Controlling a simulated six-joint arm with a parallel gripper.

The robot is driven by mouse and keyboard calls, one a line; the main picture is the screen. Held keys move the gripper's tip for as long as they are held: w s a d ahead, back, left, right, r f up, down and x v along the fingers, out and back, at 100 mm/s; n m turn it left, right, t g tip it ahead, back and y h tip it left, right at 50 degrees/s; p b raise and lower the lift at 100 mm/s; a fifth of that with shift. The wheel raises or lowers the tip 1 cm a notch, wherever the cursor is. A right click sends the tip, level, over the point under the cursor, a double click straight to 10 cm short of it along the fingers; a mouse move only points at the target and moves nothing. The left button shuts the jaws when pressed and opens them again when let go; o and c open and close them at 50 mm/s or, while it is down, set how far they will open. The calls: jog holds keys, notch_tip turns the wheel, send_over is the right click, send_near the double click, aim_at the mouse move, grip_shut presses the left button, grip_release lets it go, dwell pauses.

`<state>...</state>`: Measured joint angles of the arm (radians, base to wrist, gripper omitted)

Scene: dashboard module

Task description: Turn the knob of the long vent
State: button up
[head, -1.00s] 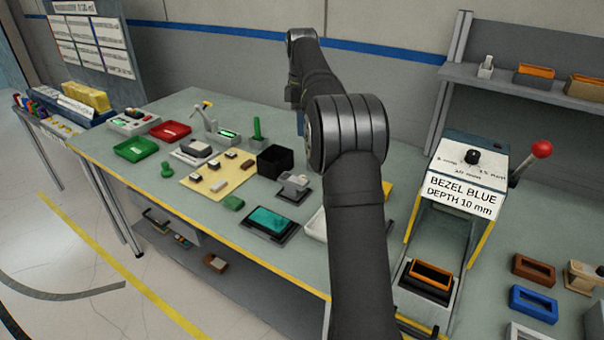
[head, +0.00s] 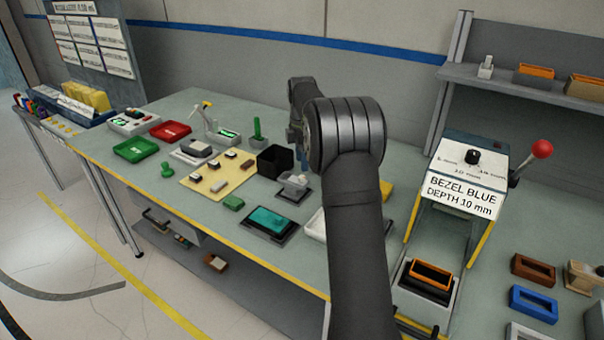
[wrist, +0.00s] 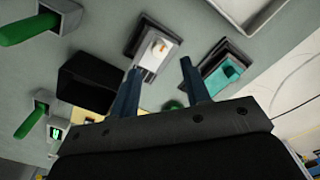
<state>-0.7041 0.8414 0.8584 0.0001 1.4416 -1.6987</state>
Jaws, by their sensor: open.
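A small grey module (head: 296,182) with a raised light part on top sits on a dark base near the middle of the bench. I cannot tell for sure whether it is the long vent; no knob is clearly readable. It also shows in the wrist view (wrist: 154,46), just beyond my fingertips, with a pale upright piece on it. My gripper (wrist: 160,66) is open, its two blue fingers apart with nothing held. In the head view the gripper is mostly hidden by my arm, low above the bench just behind the module.
A black open box (head: 275,160) stands close left of the module. A teal-faced unit (head: 270,222) lies in front, and a beige board (head: 217,176) with small parts is further left. The bezel press (head: 462,185) stands right of my arm.

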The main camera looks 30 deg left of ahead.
aim_at(302, 177)
notch_tip(302, 177, down, 6)
jog(key=shift+r, duration=0.1)
grip_shut()
